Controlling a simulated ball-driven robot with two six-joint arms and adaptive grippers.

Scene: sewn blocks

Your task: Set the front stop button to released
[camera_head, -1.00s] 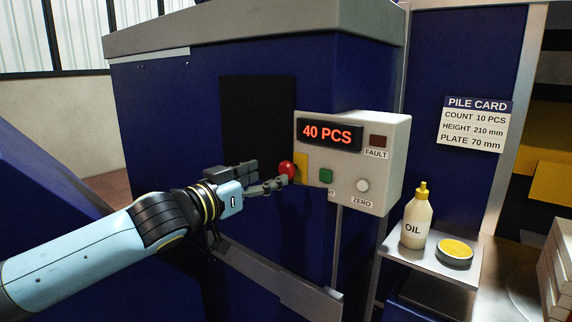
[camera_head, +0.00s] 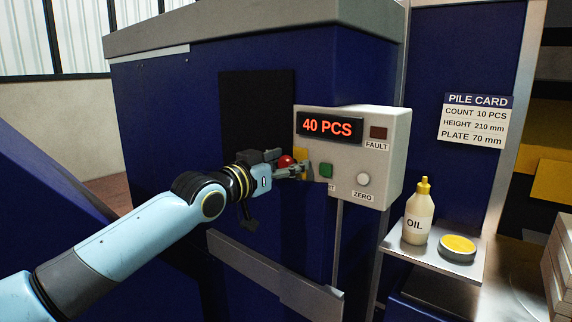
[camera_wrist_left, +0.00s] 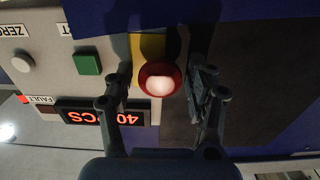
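The front stop button is a round red knob (camera_head: 285,161) on a yellow plate at the left side of the grey control box. It also shows in the left wrist view (camera_wrist_left: 160,80), between my fingers. My left gripper (camera_head: 291,164) is open at the button. In the left wrist view, one finger of the left gripper (camera_wrist_left: 160,71) is on each side of the red knob, with a small gap on both sides. In the head view the fingers partly hide the knob and plate. My right gripper is not in view.
The control box (camera_head: 345,185) carries a display (camera_head: 330,127) reading 40 PCS, a dark FAULT lamp (camera_head: 378,133), a green button (camera_head: 326,171) and a white ZERO button (camera_head: 363,179). An oil bottle (camera_head: 417,218) and a yellow-topped tin (camera_head: 458,248) stand on a shelf at right.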

